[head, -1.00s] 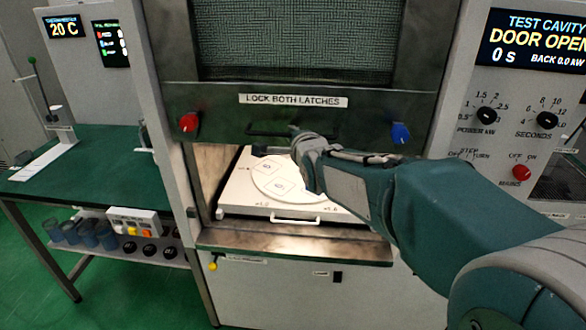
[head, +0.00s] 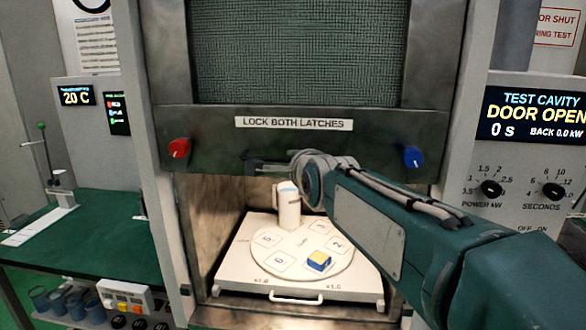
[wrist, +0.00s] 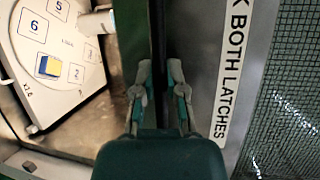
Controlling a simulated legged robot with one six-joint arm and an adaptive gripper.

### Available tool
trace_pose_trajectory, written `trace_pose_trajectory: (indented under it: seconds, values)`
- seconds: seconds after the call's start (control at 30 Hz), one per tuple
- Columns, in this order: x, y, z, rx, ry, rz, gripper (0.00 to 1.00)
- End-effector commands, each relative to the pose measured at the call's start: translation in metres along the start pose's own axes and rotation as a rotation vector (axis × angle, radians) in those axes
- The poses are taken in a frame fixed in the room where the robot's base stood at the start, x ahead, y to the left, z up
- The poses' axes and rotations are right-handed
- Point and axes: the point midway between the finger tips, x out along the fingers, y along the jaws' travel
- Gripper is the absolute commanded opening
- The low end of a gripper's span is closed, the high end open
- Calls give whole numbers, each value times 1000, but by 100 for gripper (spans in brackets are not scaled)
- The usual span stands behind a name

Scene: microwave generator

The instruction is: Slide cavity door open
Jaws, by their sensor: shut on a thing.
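The cavity door (head: 225,132) is a dark metal frame with a mesh window and a "LOCK BOTH LATCHES" label. It is raised, and the cavity stands open beneath it. A red latch knob (head: 179,148) is on its left and a blue latch knob (head: 413,156) on its right. My gripper (head: 258,166) is at the door's lower middle, shut on the dark door handle. In the wrist view its fingers (wrist: 160,78) close around a dark bar beside the label.
Inside the cavity (head: 212,235), a white tray (head: 240,265) has a numbered turntable (head: 290,262) holding a white cylindrical vessel (head: 288,205) and a yellow-blue cube (head: 319,260). A control panel (head: 525,150) reads "DOOR OPEN" at right. A green bench (head: 100,235) stands at left.

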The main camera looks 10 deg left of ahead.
Motion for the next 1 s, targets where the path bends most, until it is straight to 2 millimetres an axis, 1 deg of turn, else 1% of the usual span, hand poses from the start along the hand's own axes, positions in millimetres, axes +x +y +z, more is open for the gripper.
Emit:
trace_pose_trajectory:
  seconds: [0.47, 0.5, 0.53, 0.57, 0.9, 1.0]
  values:
    - [0, -3, 0, 0, 0, -2, 0]
    - [0, -3, 0, 0, 0, -2, 29]
    - [0, -3, 0, 0, 0, -2, 42]
    - [0, -3, 0, 0, 0, -2, 51]
    - [-1, -2, 0, 1, 0, -1, 51]
    - [-6, -3, 0, 1, 0, -1, 51]
